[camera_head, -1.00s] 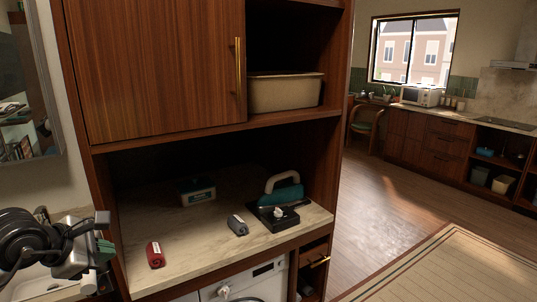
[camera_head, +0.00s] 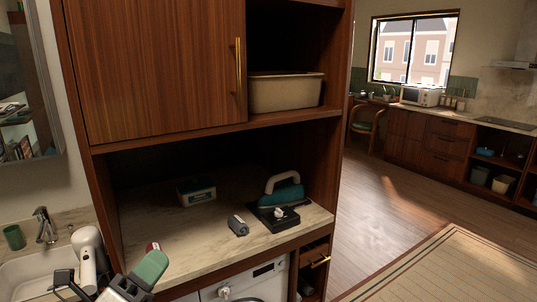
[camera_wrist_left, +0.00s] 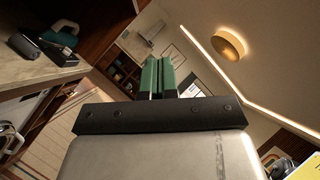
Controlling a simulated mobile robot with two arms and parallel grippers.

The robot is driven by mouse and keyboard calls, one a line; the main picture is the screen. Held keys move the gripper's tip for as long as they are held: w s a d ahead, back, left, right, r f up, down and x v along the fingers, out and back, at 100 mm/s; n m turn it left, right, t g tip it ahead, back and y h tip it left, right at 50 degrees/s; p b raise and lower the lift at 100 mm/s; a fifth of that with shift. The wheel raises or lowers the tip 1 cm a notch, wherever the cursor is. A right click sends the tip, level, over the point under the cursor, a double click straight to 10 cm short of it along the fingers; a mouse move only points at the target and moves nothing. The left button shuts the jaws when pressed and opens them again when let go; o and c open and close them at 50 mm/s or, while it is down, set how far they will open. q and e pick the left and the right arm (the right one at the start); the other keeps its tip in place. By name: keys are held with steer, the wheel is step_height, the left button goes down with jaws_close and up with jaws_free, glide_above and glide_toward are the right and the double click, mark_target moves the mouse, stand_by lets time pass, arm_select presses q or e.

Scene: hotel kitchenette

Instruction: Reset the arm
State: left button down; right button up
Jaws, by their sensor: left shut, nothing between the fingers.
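My left gripper (camera_head: 150,267) is at the bottom left of the head view, in front of the front left edge of the marble counter (camera_head: 185,245). Its green fingers are together with nothing between them, as they also show in the left wrist view (camera_wrist_left: 158,76). My right gripper is in neither view. A red rolled item (camera_head: 153,246) on the counter is mostly hidden behind my left gripper.
A sink (camera_head: 30,275) with a tap (camera_head: 44,226) is at left. Wooden floor (camera_head: 385,220) is clear at right.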

arm_select(q)
steer(key=s+a+f+n+g+y, duration=0.3)
steer(key=f+n+y, duration=0.55)
steer(key=n, duration=0.35)
steer(key=s+a+f+n+g+y, duration=0.35)
steer(key=f+n+y, duration=0.55)
steer(key=n, duration=0.4)
steer(key=s+d+f+n+g+h, duration=0.2)
steer(key=s+d+f+g, duration=0.1)
steer(key=s+f+g, duration=0.4)
steer(key=s+d+f+n+g+h, duration=0.25)
steer(key=s+f, duration=0.25)
steer(key=s, duration=0.4)
step_height(320, 180, down, 26)
steer(key=g+b, duration=0.1)
steer(key=s+a+f+g+b, duration=0.1)
steer(key=s+a+f, duration=0.2)
steer(key=s+f, duration=1.2)
step_height(320, 180, down, 3)
steer(key=shift+s+a+r+m, duration=0.15)
steer(key=shift+s+m, duration=0.2)
steer(key=shift+s, duration=0.05)
